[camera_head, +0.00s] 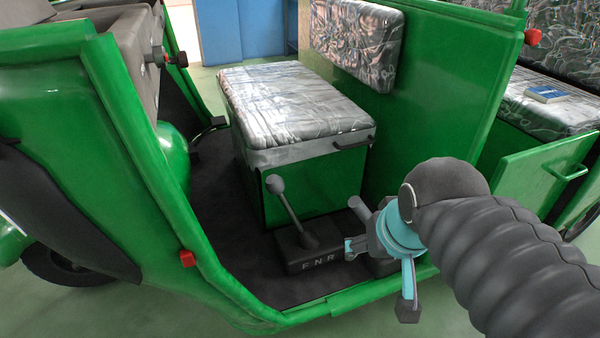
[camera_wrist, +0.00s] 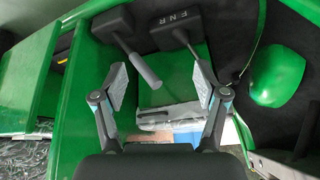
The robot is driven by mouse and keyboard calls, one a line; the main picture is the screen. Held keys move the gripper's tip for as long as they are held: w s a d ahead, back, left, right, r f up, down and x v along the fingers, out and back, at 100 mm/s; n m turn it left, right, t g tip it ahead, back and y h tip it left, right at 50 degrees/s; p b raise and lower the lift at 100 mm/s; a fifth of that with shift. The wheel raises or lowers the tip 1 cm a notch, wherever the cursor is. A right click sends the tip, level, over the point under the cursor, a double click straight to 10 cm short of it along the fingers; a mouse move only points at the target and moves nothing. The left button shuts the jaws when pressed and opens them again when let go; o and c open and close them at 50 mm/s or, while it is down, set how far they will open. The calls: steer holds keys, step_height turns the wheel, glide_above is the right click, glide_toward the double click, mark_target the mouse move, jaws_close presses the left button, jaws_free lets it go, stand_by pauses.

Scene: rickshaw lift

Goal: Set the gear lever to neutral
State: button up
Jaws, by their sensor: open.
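The gear lever (camera_head: 290,208) is a thin grey rod with a round knob, rising from a dark base box (camera_head: 300,262) marked F N R. In the head view it leans left, towards the F side. My gripper (camera_head: 378,279) is open and empty, to the right of the gear lever and apart from it. In the wrist view, the gear lever (camera_wrist: 186,42) runs towards the right finger of my gripper (camera_wrist: 162,80), which seems to hide its knob end. The lettered base (camera_wrist: 168,28) shows at the top.
A second lever with a thick grey handle (camera_wrist: 145,69) stands beside the gear lever, between my fingers in the wrist view. The patterned seat (camera_head: 290,100) is behind the levers. The green sill (camera_head: 340,300) borders the dark floor, whose left part is free.

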steer(key=w+a+r+m+g+b, duration=0.1)
steer(key=w+a+r+m, duration=0.15)
steer(key=w+r, duration=0.35)
steer(key=m+g+b, duration=0.3)
steer(key=m+g, duration=0.1)
steer(key=m, duration=0.8)
glide_toward(274, 177)
steer(key=f+b, duration=0.1)
steer(key=f, duration=0.5)
steer(key=f+b, duration=0.2)
steer(key=f, duration=0.4)
steer(key=shift+w+b, duration=0.2)
steer(key=shift+b, duration=0.1)
jaws_close()
steer(key=shift+r+g, duration=0.1)
steer(key=shift+g, duration=0.2)
